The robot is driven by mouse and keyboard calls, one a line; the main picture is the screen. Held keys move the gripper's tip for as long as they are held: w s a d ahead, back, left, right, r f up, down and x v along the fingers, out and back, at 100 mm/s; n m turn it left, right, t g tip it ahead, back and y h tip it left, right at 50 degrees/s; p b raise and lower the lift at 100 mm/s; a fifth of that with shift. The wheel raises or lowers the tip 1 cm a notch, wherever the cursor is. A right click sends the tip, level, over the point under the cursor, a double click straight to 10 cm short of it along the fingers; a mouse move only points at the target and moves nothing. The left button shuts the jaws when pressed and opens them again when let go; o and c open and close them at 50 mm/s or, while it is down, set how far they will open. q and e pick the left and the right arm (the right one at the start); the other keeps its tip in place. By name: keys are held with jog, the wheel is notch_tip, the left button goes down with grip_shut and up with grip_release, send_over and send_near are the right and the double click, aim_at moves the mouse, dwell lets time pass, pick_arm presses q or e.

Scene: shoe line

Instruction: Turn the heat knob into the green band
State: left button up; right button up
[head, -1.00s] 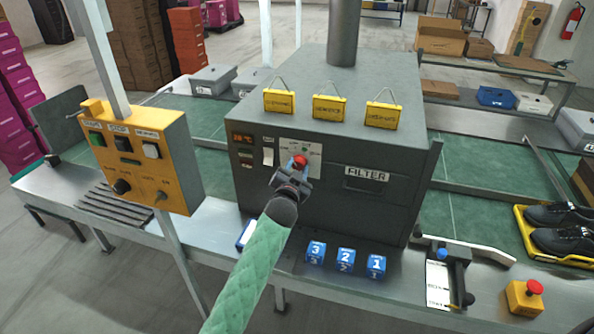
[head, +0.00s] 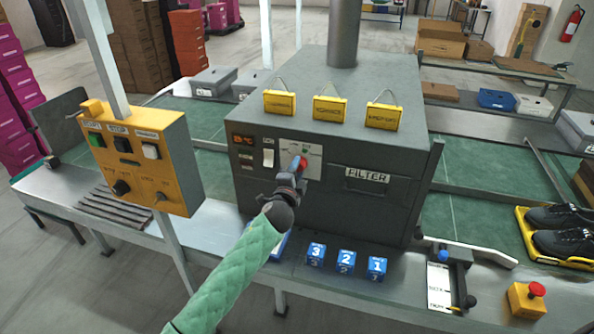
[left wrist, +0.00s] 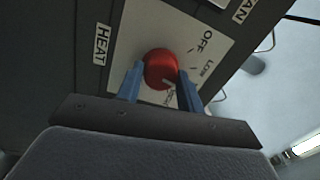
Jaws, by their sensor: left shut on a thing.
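The red heat knob (left wrist: 160,70) sits on a white dial plate (left wrist: 205,25) on the front of the grey oven box (head: 330,210). My left gripper (head: 298,167) is shut on this knob, with one blue finger on each side of it in the left wrist view (left wrist: 160,85). The labels HEAT, OFF and LOW show there, and part of another label is half hidden by the knob and finger. A small green patch (head: 304,152) shows above the knob in the head view. The knob's exact pointer direction is hard to tell. My right gripper is not in view.
An orange display (head: 243,139) and a white switch (head: 268,158) are left of the dial. A yellow control box (head: 175,180) stands on a post at left. Blue numbered blocks (head: 346,262) lie on the ledge below.

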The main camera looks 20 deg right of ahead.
pick_arm(q)
jog(key=shift+m, duration=0.7)
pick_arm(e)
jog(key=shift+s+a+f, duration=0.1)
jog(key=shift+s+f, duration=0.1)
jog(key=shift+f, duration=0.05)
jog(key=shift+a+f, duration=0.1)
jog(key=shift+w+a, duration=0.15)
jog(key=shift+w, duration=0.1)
pick_arm(q)
jog(key=o, duration=1)
jog(key=b+v, duration=0.2)
jog(key=v, duration=0.5)
jog(key=shift+s+a+b, duration=0.25)
jog(key=shift+s+b, duration=0.05)
jog(key=shift+b, duration=0.05)
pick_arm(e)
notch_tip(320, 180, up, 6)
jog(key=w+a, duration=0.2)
pick_arm(q)
jog(key=shift+f, duration=0.1)
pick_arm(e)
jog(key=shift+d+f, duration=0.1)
